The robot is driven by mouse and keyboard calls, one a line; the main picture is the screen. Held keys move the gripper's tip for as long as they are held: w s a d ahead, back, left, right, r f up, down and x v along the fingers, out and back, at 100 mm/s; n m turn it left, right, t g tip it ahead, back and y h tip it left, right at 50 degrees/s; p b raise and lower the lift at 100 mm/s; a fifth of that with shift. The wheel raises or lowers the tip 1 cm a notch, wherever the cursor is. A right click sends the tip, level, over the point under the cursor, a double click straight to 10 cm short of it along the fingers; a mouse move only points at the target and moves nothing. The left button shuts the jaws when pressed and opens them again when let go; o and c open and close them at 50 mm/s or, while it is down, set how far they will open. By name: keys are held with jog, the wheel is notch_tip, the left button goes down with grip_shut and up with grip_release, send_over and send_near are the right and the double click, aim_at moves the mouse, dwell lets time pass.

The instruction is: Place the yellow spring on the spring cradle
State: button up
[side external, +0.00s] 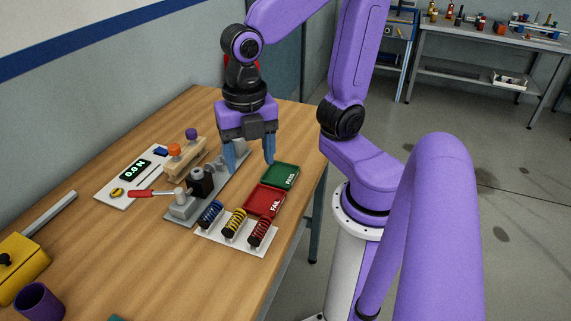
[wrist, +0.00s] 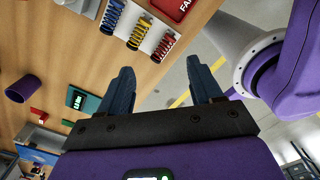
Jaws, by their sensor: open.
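The yellow spring (side external: 236,222) stands in the middle of a row on a white rack plate, with the blue spring (side external: 210,214) on its left and the red spring (side external: 260,231) on its right. The wrist view shows the yellow spring (wrist: 139,34) near the top, beyond the fingertips. My gripper (side external: 249,157) is open and empty, above the table behind the rack; its two fingers (wrist: 159,68) are wide apart in the wrist view. A grey test fixture (side external: 182,207) with a black block and a red-handled lever stands behind the rack; I cannot tell which part is the spring cradle.
A green PASS tray (side external: 282,169) and a red FAIL tray (side external: 252,196) lie right of the fixture, near the table edge. A white panel (side external: 115,190) with a force display lies left. A purple cup (side external: 38,303) and yellow tool (side external: 20,262) are at front left.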

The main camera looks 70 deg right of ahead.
jog(key=s+d+f+m, duration=0.2)
jog(key=s+m, duration=0.3)
jog(key=m, duration=0.6)
jog(key=shift+s+d+f, duration=0.15)
jog(key=shift+f, duration=0.2)
jog(key=shift+s+d+f+m, duration=0.15)
jog(key=shift+s+m, duration=0.15)
jog(key=shift+m, duration=0.5)
jog(key=shift+s+d+f+m, duration=0.15)
jog(key=shift+s+m, duration=0.1)
jog(key=shift+m, duration=0.55)
jog(key=shift+c, duration=0.5)
jog(key=n+t, duration=0.2)
jog(key=n, duration=0.3)
send_near(234, 219)
jog(key=shift+y, duration=0.4)
jog(key=shift+d+x, duration=0.15)
jog(key=shift+x, duration=1.8)
jog(key=shift+d+x, duration=0.2)
jog(key=shift+x, duration=2.55)
